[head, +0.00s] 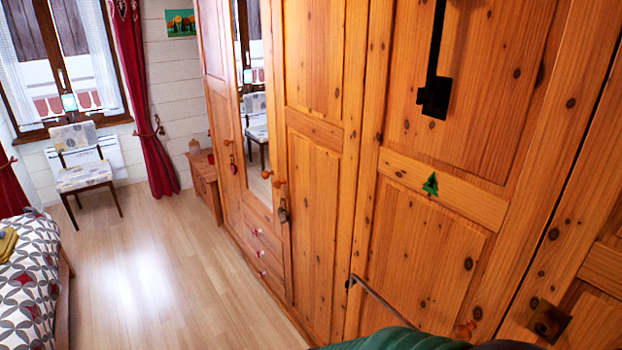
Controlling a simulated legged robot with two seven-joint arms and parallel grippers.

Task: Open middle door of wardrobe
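The pine wardrobe (315,190) runs along the right side in the head view. One section holds a tall mirror panel (255,85) with several drawers (262,250) below it. This mirrored section lies between a narrow plain door (215,120) on its left and a wider panelled door (312,65) on its right. Small round wooden knobs (266,174) sit near the mirror's lower end. A red heart (233,168) hangs at the left door, and a small tag (283,214) hangs beside the right door. The doors look shut. Neither of my grippers is in view.
A nearer wooden panel (440,260) bears a green tree ornament (431,184) and a black metal fitting (436,90). A dark green thing (400,340), unclear, crosses the bottom edge. A bed (30,270) stands at left, a chair (82,170) by the window. Floor (150,270) between is clear.

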